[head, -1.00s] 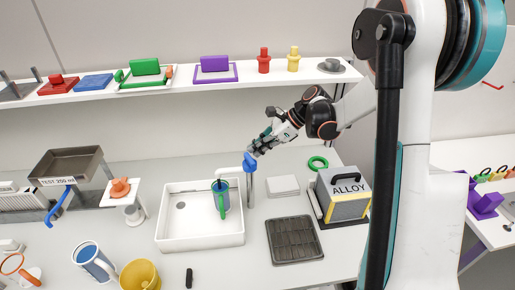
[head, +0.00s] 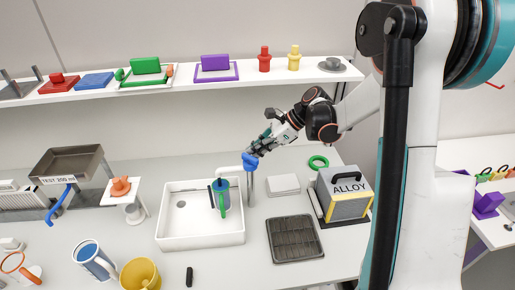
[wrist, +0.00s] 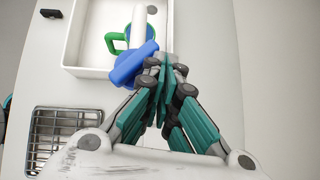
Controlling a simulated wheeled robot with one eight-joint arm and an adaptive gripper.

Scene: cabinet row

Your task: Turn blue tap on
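The blue tap handle (head: 250,162) sits on top of the grey tap post at the right rim of the white sink (head: 172,239). A white spout (head: 230,169) reaches left over the sink. A blue and green mug (head: 222,198) stands in the sink under the spout; I cannot tell whether water runs. My gripper (head: 259,150) is at the handle's upper right. In the wrist view my gripper's fingers (wrist: 163,78) are close together, right beside the blue handle (wrist: 132,66); they look shut, with nothing clearly between them. Contact with the handle is hard to tell.
A dark ribbed tray (head: 295,239) and a pale flat block (head: 283,185) lie right of the sink. A box marked ALLOY (head: 346,200) and a green ring (head: 318,162) are further right. The shelf (head: 190,82) runs above.

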